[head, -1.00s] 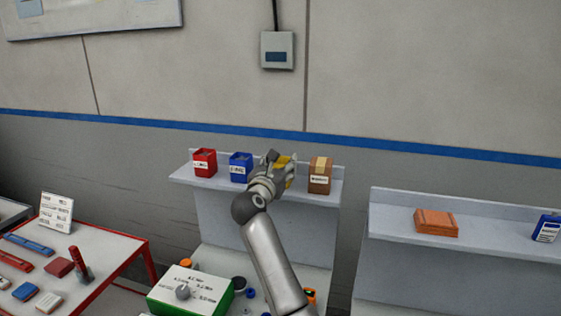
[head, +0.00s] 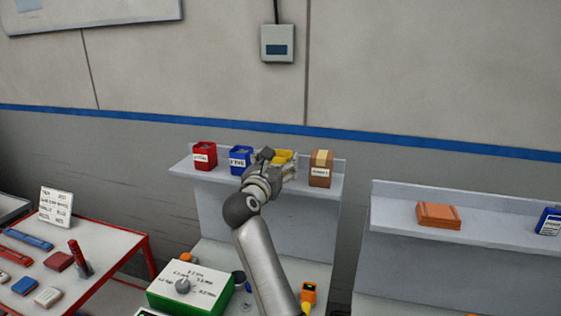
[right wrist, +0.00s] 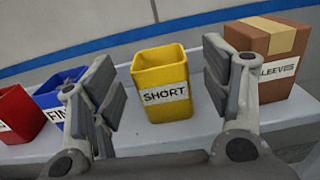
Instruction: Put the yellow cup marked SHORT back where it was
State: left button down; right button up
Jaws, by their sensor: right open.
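The yellow cup marked SHORT (right wrist: 163,82) stands upright on the grey shelf (right wrist: 206,128) in the right wrist view, its label facing me. In the head view only its top part (head: 284,156) shows behind my right gripper (head: 275,162). In the right wrist view my right gripper (right wrist: 160,95) is open, with one finger on each side of the cup. Gaps show between the fingers and the cup. My left gripper is not in view.
A blue cup (head: 240,159) and a red cup (head: 205,155) stand to the left on the shelf. Another shelf at right holds an orange block (head: 438,215).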

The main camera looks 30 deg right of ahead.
jog(key=b+v, duration=0.2)
jog(key=v, duration=0.6)
jog(key=shift+s+a, duration=0.2)
jog(key=shift+a, duration=0.05)
jog(key=shift+f, duration=0.1)
